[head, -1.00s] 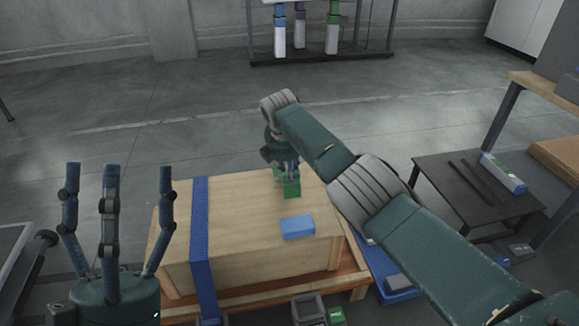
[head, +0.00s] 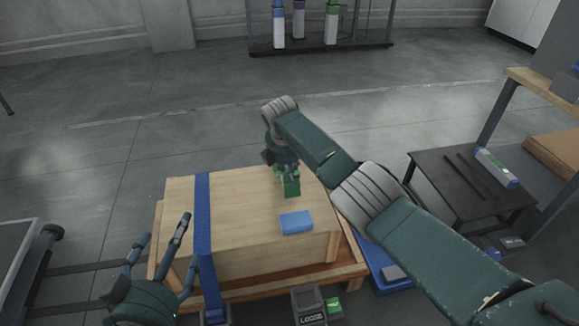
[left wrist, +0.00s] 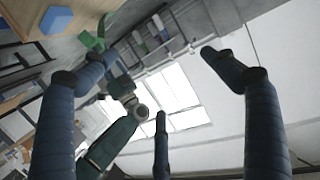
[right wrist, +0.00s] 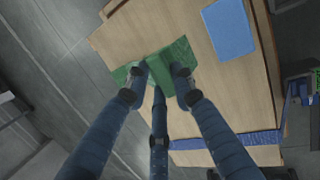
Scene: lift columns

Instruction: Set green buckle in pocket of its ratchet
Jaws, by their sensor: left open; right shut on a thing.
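The green buckle (head: 290,187) is at the crate top, right of its middle. My right gripper (head: 286,172) is shut on it from above. In the right wrist view the green buckle (right wrist: 178,52) shows between the fingers, partly hidden by them. A dark ratchet (head: 309,305) with a "LOOSE" label stands at the crate's front, a small green piece (head: 334,307) beside it. Its pocket cannot be made out. My left gripper (head: 165,240) is open and empty, left of the crate's front corner. The left wrist view shows its spread fingers (left wrist: 160,85).
The wooden crate (head: 250,245) carries a blue strap (head: 204,230) over its left part and a blue block (head: 296,223) near its front right. Another ratchet (head: 215,317) sits below the strap. A dark side table (head: 440,185) stands right.

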